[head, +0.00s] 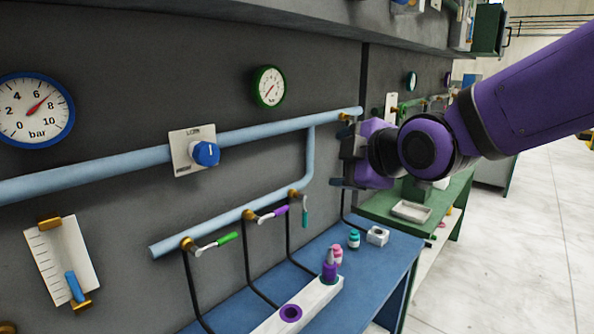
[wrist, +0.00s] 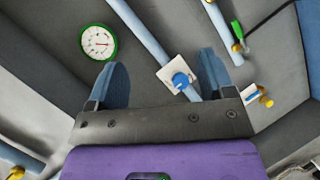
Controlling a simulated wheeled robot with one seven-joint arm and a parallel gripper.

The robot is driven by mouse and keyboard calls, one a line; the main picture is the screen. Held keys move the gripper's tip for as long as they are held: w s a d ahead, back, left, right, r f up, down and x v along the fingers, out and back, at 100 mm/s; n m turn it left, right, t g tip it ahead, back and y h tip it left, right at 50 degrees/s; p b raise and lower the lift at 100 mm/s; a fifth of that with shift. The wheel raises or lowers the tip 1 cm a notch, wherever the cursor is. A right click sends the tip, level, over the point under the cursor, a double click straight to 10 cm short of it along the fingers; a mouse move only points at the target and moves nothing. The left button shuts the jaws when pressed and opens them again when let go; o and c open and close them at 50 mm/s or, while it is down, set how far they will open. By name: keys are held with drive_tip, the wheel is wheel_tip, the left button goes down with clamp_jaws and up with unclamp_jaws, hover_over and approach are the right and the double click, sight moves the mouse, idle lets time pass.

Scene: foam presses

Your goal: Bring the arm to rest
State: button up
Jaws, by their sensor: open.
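My purple arm reaches in from the right of the head view, folded at a rounded joint. My gripper (head: 342,168) points left in front of the dark wall panel, right of the blue pipe's lower branch and above the blue bench. In the wrist view my gripper (wrist: 162,76) shows two blue fingers spread wide apart with nothing held between them. The wall panel lies beyond the fingers. A blue knob on a white plate (wrist: 180,80) shows between and beyond them, apart from both. I cannot tell the exact gap to the wall.
The blue pipe (head: 90,172) runs along the wall, with a blue knob (head: 206,153) and valve handles below. Gauges (head: 36,110) hang above. The blue bench (head: 375,265) holds a white block (head: 300,306) and small bottles. Open floor (head: 520,240) lies at the right.

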drive_tip(key=s+d+m+g+h, duration=0.1)
drive_tip(key=s+d+m+h, duration=0.1)
drive_tip(key=s+d+m, duration=0.45)
drive_tip(key=s+d+m+g+h, duration=0.2)
drive_tip(key=d+m+h, duration=0.15)
drive_tip(key=d, duration=0.65)
drive_tip(key=s+d+f+m+g, duration=0.1)
drive_tip(key=s+d+m, duration=0.2)
drive_tip(key=s, duration=0.3)
drive_tip(key=s+d+f+m+g+h, duration=0.1)
drive_tip(key=s+d+f+m+g, duration=0.1)
drive_tip(key=s+m, duration=0.3)
drive_tip(key=shift+s+d+m+g, duration=0.3)
drive_tip(key=shift+s+d+m, duration=0.05)
drive_tip(key=shift+d+m, duration=0.4)
